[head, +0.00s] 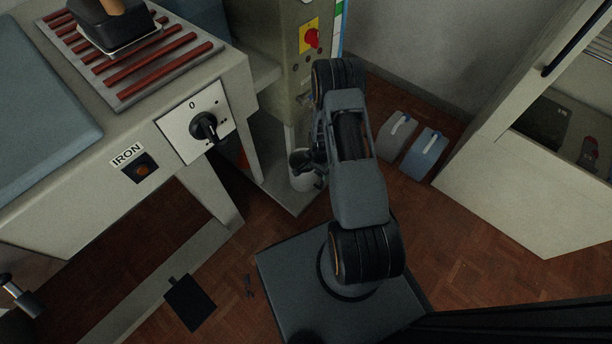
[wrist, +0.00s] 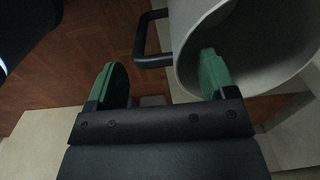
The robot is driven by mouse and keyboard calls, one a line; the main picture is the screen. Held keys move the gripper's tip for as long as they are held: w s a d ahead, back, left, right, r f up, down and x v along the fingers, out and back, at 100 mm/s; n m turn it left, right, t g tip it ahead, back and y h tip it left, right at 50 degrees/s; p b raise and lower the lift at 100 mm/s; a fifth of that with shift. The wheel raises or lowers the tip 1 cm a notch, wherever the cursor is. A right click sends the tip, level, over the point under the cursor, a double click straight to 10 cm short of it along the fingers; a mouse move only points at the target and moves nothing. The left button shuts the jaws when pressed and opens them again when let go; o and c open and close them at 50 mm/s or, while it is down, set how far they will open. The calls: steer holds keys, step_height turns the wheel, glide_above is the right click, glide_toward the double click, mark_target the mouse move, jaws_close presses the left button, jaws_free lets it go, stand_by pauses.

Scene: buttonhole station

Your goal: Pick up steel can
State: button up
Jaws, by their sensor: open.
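The steel can (head: 302,184) is pale grey and stands low at the foot of the machine in the head view, partly covered by my gripper (head: 303,160). In the wrist view the can (wrist: 193,16) fills the upper right, its round mouth facing the camera and its black handle (wrist: 141,40) sticking out to the left. My gripper (wrist: 162,72) is open, with green finger pads. The right finger overlaps the can's rim and mouth in the picture; the left finger is over the floor, left of the handle. I cannot tell whether either finger touches the can.
The machine (head: 298,100) with a red switch rises behind the can. An ironing table with a rotary switch (head: 206,126) stands to the left. Two jugs (head: 394,137) (head: 425,153) stand on the floor to the right, before an open shelf unit (head: 520,205).

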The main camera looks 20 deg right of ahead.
steer(key=shift+f, duration=0.6)
steer(key=shift+c, duration=0.2)
steer(key=c, duration=1.4)
